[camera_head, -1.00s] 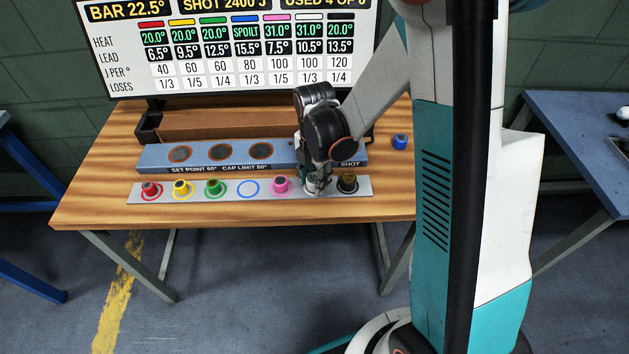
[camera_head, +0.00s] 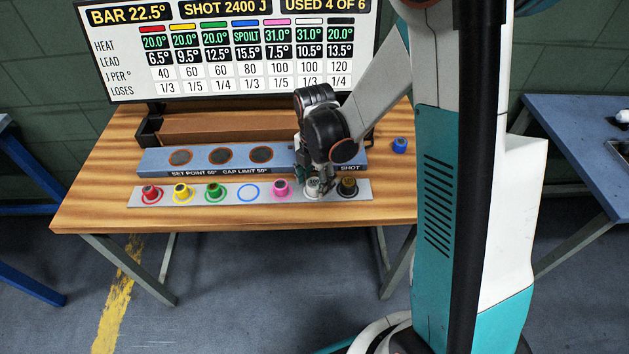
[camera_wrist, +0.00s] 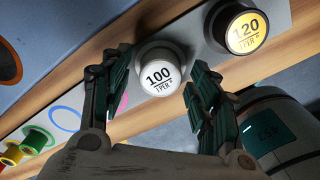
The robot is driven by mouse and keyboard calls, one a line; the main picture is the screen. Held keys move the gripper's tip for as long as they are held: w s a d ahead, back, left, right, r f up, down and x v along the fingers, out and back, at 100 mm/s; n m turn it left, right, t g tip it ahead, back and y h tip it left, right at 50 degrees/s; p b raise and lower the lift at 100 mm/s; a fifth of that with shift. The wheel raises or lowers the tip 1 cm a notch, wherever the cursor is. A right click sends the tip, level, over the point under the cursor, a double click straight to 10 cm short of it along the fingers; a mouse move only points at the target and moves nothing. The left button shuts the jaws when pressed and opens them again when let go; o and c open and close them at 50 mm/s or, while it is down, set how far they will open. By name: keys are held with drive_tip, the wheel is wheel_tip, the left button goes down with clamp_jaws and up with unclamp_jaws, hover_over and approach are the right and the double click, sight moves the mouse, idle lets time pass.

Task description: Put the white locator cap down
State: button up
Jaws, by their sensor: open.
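The white locator cap (camera_wrist: 160,74), marked 100, stands upright on the grey strip between the pink cap (camera_head: 281,187) and the dark cap. In the head view the white cap (camera_head: 313,187) shows just below my gripper (camera_head: 316,178). In the wrist view my gripper (camera_wrist: 158,95) is open, with one finger on each side of the cap and a visible gap to each. The ring under the white cap is mostly hidden.
The dark cap (camera_wrist: 241,29), marked 120, stands close on the right. Red (camera_head: 151,192), yellow (camera_head: 181,190) and green (camera_head: 213,190) caps stand to the left, beside an empty blue ring (camera_head: 248,192). A blue cap (camera_head: 400,145) lies on the table. A blue-grey bar (camera_head: 290,160) stands behind.

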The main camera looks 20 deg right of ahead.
wheel_tip(320, 180, up, 11)
drive_tip(key=p, duration=0.4)
wheel_tip(320, 180, up, 10)
drive_tip(key=m+t, duration=0.3)
drive_tip(key=m, duration=0.7)
hover_over(315, 183)
drive_tip(key=s, duration=0.6)
drive_tip(key=s+r+m+t, duration=0.4)
drive_tip(key=s+m, duration=0.4)
drive_tip(key=m, duration=0.5)
drive_tip(key=shift+s+r, duration=0.4)
drive_tip(key=shift+r, duration=0.1)
